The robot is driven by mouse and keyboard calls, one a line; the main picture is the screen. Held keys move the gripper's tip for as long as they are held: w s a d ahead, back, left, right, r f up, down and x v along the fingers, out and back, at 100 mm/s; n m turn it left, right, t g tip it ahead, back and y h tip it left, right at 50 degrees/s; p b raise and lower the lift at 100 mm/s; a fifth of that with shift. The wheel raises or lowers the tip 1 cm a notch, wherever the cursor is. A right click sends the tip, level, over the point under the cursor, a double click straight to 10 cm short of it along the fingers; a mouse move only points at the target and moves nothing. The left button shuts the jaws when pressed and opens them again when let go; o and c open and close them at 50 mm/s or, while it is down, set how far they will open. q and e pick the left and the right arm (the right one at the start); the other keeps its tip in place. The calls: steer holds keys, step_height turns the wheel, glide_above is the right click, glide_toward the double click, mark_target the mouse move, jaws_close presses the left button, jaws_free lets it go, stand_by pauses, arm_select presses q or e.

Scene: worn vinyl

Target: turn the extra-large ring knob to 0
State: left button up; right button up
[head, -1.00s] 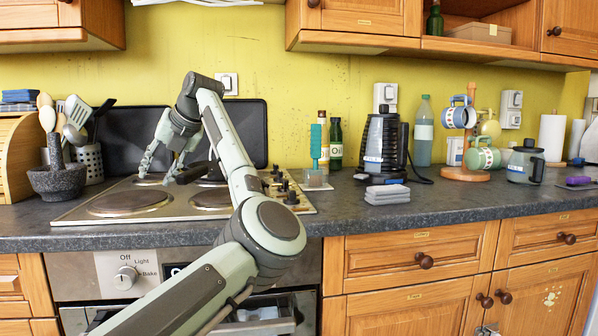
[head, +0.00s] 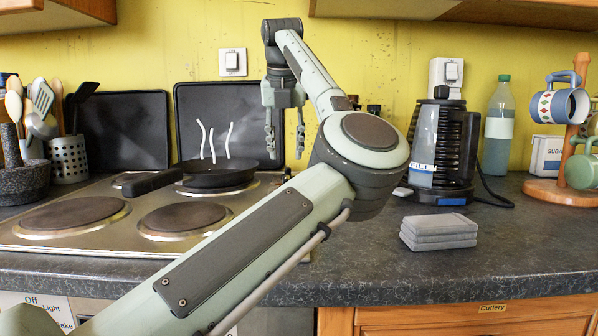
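The hob (head: 105,240) is at the left of the head view. The control knobs near its right edge are hidden behind my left arm, so the extra-large ring knob and its setting cannot be seen. My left gripper (head: 285,152) hangs with its fingers pointing down and spread apart, with nothing visible between them. It appears over the back right part of the hob, right of the black pan (head: 218,174); its exact height and distance from the knobs cannot be told. My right gripper is not in view.
The pan's handle (head: 152,182) points left; white wisps rise above it. Grey folded cloths (head: 438,232), a kettle (head: 428,150), a bottle (head: 498,128) and a mug stand (head: 560,190) are on the right.

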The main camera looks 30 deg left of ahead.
mark_target(286, 177)
arm_select(q)
steer(key=x, duration=0.7)
steer(key=shift+s+f, duration=0.15)
steer(key=shift+f, duration=0.1)
steer(key=shift+c, duration=0.6)
jaws_close()
